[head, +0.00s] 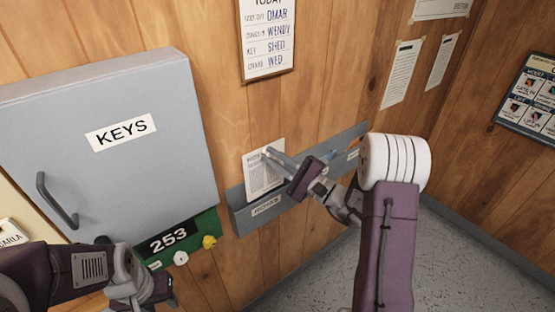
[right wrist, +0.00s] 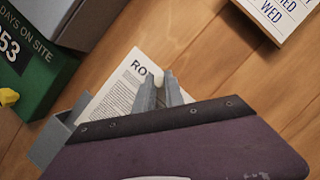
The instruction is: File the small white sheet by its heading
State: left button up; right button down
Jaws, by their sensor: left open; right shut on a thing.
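A small white sheet (head: 262,178) of printed text stands against the wooden wall at the left end of a grey wall rack (head: 240,220). Its lower edge meets the rack's left pocket; I cannot tell how deep it sits. In the right wrist view the sheet (right wrist: 122,88) has a heading starting "RO"; my fingers cover the rest. My right gripper (head: 268,155) is shut on the sheet's upper edge, also seen in the right wrist view (right wrist: 160,88). The left pocket's label (head: 265,207) is too small to read surely. My left gripper (head: 158,290) is low at left, open, partly hidden.
A grey KEYS cabinet (head: 110,165) with a handle is left of the rack. A green board (head: 200,232) reading 253 hangs below it. A whiteboard (head: 267,40) is above. The rack continues right to another label (head: 352,155), partly behind my right arm.

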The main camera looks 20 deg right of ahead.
aim_at(267, 153)
jog(key=shift+w+a+f, duration=0.1)
jog(key=shift+w+a, duration=0.1)
jog(key=shift+w, duration=0.3)
jog(key=shift+w+a+f, duration=0.1)
jog(key=shift+w+a, duration=0.1)
jog(key=shift+w, duration=0.35)
jog(key=shift+w+a, duration=0.1)
jog(key=shift+w, duration=0.05)
jog(key=shift+w, duration=0.15)
jog(key=shift+b, duration=0.45)
jog(key=shift+b, duration=0.35)
